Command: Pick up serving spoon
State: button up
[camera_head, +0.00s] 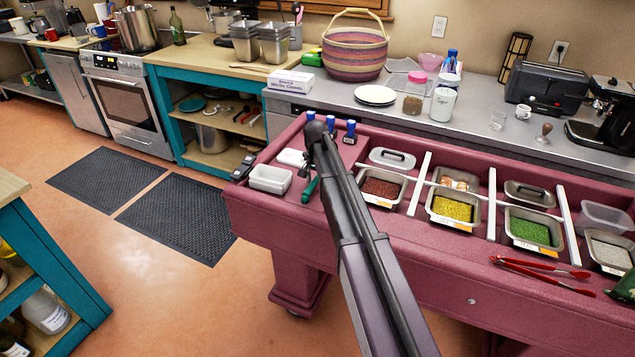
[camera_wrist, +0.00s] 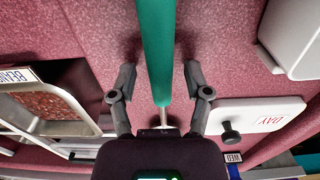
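A green-handled utensil (camera_head: 311,189), taken as the serving spoon, lies on the maroon cart (camera_head: 255,200) near its left end. In the wrist view its green handle (camera_wrist: 158,45) runs from the top edge down to a thin metal shaft near my gripper's body. Its far end is out of that view and its head is hidden. My gripper (camera_wrist: 160,75) is open, one finger on each side of the handle, with a visible gap on both sides. How high the fingers are above the handle is hard to tell.
A steel tray of red-brown contents (camera_head: 381,188) stands on the other side. Red tongs (camera_head: 540,267) lie at the cart's right. Dark mats (camera_head: 175,218) cover open floor.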

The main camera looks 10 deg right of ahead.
grip_shut()
notch_tip(320, 180, up, 3)
jog(key=p, duration=0.3)
jog(key=shift+r, duration=0.15)
jog(key=shift+s+r+p, duration=0.15)
jog(key=shift+r+p, duration=0.25)
jog(key=shift+p, duration=0.15)
jog(key=s, duration=1)
jog(key=s+r+p, duration=0.1)
jog(key=s, duration=0.4)
jog(key=shift+s+d, duration=0.1)
jog(key=shift+s, duration=0.25)
jog(key=shift+s+f, duration=0.1)
